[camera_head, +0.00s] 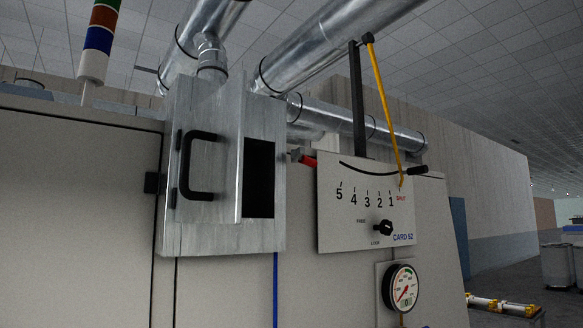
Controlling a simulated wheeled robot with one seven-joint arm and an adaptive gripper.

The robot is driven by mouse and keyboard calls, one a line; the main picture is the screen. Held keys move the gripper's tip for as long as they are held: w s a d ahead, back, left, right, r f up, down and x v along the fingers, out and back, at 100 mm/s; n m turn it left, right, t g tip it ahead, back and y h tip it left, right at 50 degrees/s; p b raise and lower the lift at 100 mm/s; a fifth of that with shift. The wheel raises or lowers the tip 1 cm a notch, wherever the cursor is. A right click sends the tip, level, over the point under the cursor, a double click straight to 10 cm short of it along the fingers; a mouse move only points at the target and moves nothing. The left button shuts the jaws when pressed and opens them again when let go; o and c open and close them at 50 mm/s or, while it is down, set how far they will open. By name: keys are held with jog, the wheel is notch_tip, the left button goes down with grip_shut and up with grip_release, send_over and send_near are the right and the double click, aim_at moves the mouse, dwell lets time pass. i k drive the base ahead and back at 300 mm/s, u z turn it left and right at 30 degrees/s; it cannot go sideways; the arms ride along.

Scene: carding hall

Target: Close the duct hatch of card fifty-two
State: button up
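The duct hatch is a grey metal box (221,238) on the machine's front, left of centre. A metal door panel (217,125) with a black bar handle (187,165) covers its left part. To the right of the panel a tall dark opening (259,180) shows, so the hatch stands open. I cannot tell how the panel is hung. The white plate (335,225) to its right reads CARD 52 and has a scale from 5 to 1. My gripper is not in view.
A round gauge (404,289) sits below. Silver ducts (330,42) run overhead. A striped signal post (98,42) stands upper left. Bins (558,265) stand far right.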

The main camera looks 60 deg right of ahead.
aim_at(210, 141)
jog(key=z, duration=1.3)
jog(key=i, duration=0.5)
jog(key=u, duration=0.05)
